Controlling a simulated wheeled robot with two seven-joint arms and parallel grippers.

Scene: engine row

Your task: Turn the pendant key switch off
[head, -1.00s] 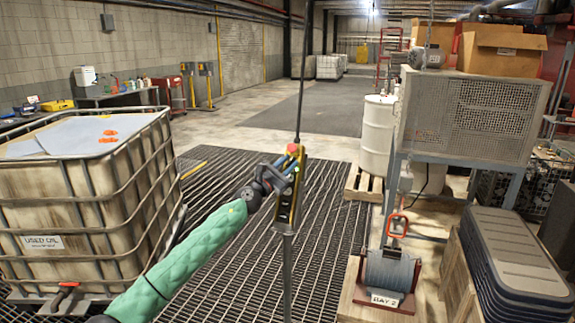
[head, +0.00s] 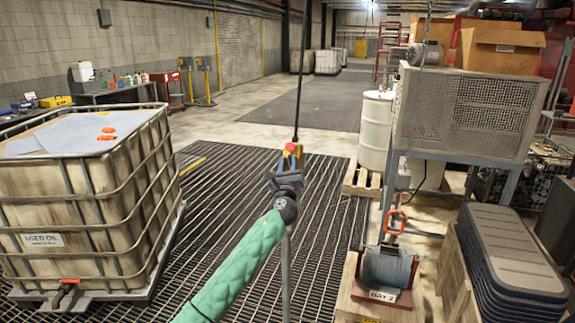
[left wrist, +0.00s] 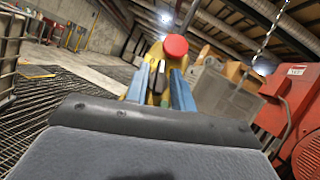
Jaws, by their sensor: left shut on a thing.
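The yellow pendant (head: 292,153) hangs upright on a black cable in the middle of the head view. Its red button shows at the top, and large in the left wrist view (left wrist: 175,46). My left gripper (head: 287,180) is in front of the pendant and covers its lower face. In the left wrist view the two blue fingers (left wrist: 160,78) close on a small part at the pendant's face, below the red button. This seems to be the key switch; the fingers largely hide it, so its turn angle cannot be told. My right gripper is not in view.
A caged used-oil tank (head: 75,205) stands at left on the grating (head: 240,180). At right are a wire-mesh guard (head: 465,110), a white drum (head: 376,130), a winch (head: 386,268) and stacked dark lids (head: 510,250). The floor behind the pendant is open.

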